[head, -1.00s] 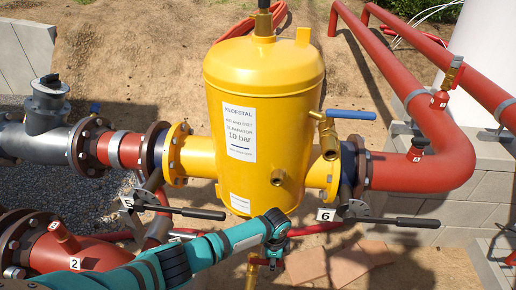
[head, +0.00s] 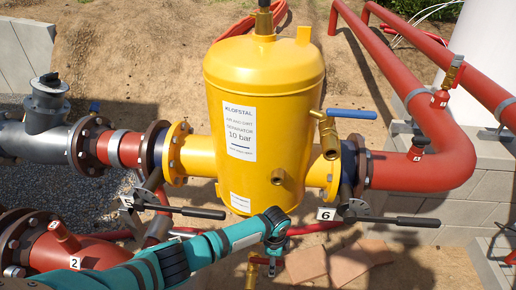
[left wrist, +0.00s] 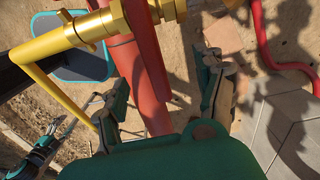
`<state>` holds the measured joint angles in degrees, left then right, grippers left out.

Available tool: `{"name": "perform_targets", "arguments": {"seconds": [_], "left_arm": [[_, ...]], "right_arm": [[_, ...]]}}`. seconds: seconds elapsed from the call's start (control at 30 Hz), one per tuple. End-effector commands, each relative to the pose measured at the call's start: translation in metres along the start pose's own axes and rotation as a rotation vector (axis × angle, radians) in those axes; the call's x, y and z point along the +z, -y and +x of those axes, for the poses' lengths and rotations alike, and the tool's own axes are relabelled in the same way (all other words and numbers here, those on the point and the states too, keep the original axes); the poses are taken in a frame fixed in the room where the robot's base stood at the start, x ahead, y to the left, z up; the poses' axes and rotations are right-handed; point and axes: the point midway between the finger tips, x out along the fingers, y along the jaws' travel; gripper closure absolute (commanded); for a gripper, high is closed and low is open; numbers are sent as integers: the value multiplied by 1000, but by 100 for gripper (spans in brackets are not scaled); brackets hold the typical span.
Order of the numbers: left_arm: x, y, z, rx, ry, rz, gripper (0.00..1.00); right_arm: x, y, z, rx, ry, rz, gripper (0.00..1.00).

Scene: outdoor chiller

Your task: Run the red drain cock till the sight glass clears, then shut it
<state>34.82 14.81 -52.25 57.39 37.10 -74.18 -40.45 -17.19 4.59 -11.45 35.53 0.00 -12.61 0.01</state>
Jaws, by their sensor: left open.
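The red drain cock's red handle (left wrist: 145,75) runs down between the spread fingers of my left gripper (left wrist: 160,95) in the left wrist view. The fingers are open and stand apart from it on either side. Its brass body (left wrist: 105,25) is at the top of that view. In the head view the brass drain fitting (head: 252,270) shows low, below the yellow separator (head: 263,110), and my left arm's end hides part of it. I cannot make out the sight glass. At the wrist view's lower left is a teal and dark jointed part, perhaps my right gripper (left wrist: 62,132).
A yellow bent pipe (left wrist: 50,90) runs along the wrist view's left. Black-handled levers (head: 195,212) and (head: 400,221) stick out at tags 5 and 6. A blue-handled valve (head: 350,114) is on the separator's right. Terracotta slabs (head: 345,265) lie on the ground.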

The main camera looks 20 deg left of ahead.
Motion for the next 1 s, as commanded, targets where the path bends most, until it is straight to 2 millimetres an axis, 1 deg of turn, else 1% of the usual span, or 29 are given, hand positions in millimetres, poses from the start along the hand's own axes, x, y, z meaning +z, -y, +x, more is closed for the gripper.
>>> {"name": "perform_targets", "arguments": {"seconds": [0.17,0.5,0.63,1.0], "left_arm": [[0,1,-22,-3,-2,1,29],[0,1,-60,-2,-1,0,29],[0,0,-66,-1,1,0,29],[0,1,-70,-2,-1,0,29]], "right_arm": [[0,0,-5,0,0,0,38],[0,0,-3,0,0,0,38],[0,0,-3,0,0,0,38],[0,-1,-3,0,0,-1,38]]}}
